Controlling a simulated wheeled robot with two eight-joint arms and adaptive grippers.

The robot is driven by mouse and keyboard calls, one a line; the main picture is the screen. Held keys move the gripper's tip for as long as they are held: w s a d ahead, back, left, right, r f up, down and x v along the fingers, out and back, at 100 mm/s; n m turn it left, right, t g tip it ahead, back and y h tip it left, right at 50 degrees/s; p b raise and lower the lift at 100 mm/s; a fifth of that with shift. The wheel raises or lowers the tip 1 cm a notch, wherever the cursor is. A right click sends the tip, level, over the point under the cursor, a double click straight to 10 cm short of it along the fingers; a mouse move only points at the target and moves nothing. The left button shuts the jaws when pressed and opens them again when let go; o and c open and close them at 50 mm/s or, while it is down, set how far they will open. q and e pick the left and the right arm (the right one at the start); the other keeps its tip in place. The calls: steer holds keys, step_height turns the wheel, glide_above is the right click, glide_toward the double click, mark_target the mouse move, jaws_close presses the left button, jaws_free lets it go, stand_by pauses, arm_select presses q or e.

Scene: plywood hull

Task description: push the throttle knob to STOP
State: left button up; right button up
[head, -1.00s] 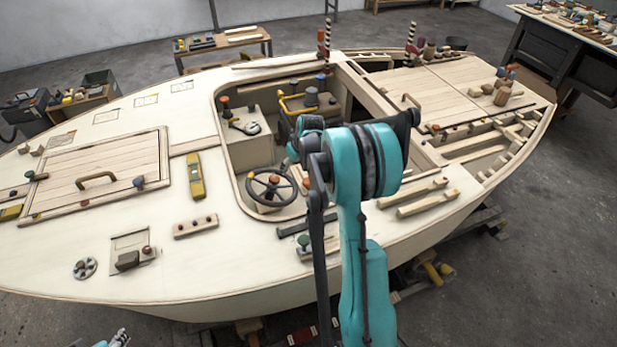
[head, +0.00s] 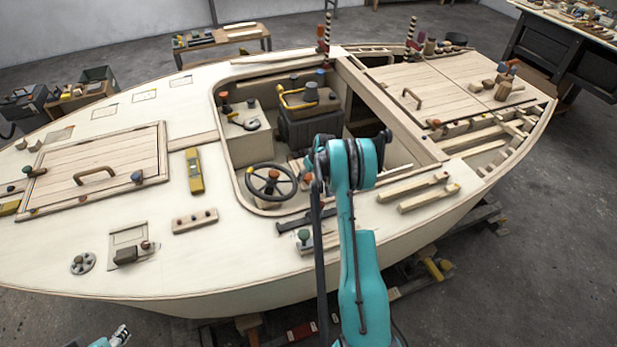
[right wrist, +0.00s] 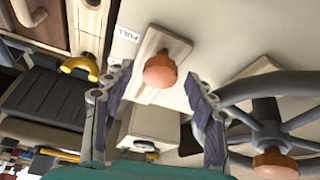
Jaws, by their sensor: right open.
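In the right wrist view the throttle knob (right wrist: 160,70) is a round orange knob on a pale wooden plate (right wrist: 150,48) fixed to a cream panel. A label reading FULL (right wrist: 128,35) is beside the plate's upper end; I see no STOP label. My right gripper (right wrist: 156,80) is open, its two dark padded fingers on either side of the knob, with clear gaps. In the head view my right arm hides most of this spot, beside the steering wheel (head: 271,182). Part of my left gripper (head: 120,335) shows at the lower left, too small to judge.
The steering wheel's spokes and orange hub (right wrist: 275,163) lie close to the right finger in the right wrist view. A yellow handle (right wrist: 80,67) and a dark box are at the left. The head view shows the cockpit's raised rim and wooden bars (head: 428,198) on deck.

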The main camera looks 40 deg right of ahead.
steer(key=shift+f, duration=0.1)
jaws_close()
steer(key=b, duration=0.2)
glide_above(298, 164)
steer(key=shift+s, duration=0.25)
steer(key=shift+w, duration=0.1)
steer(key=shift+c, duration=0.4)
jaws_free()
steer(key=shift+o, duration=0.4)
steer(key=shift+w, duration=0.1)
